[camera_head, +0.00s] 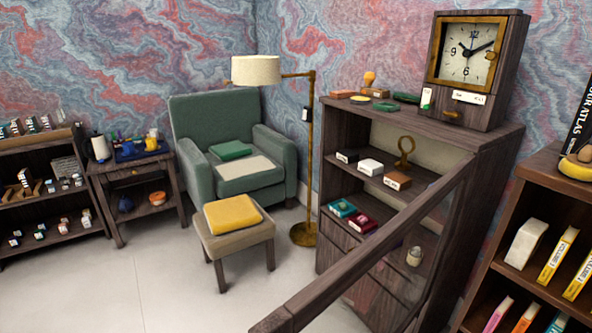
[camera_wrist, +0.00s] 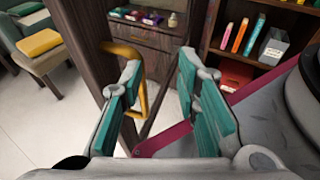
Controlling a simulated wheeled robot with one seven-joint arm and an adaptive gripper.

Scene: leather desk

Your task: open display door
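The display door is a glazed door with a dark wood frame (camera_head: 375,245) on the display cabinet (camera_head: 335,200). In the head view it stands swung wide open, its top rail reaching toward me from the cabinet's right side. In the wrist view, the door's dark wood stile (camera_wrist: 88,45) is at the left, with a brass handle (camera_wrist: 143,100) on it. My gripper (camera_wrist: 157,72) has teal pads and is open. Its left finger overlaps the handle; I cannot tell whether they touch. Nothing is clamped between the pads. The gripper is not visible in the head view.
The cabinet shelves hold small boxes (camera_head: 370,167) and a brass ornament (camera_head: 404,155); a clock (camera_head: 467,53) stands on top. A bookcase (camera_head: 545,190) is close at right. A footstool (camera_head: 235,235), armchair (camera_head: 250,175) and floor lamp (camera_head: 308,150) stand left. Pale floor (camera_head: 140,280) is clear at front left.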

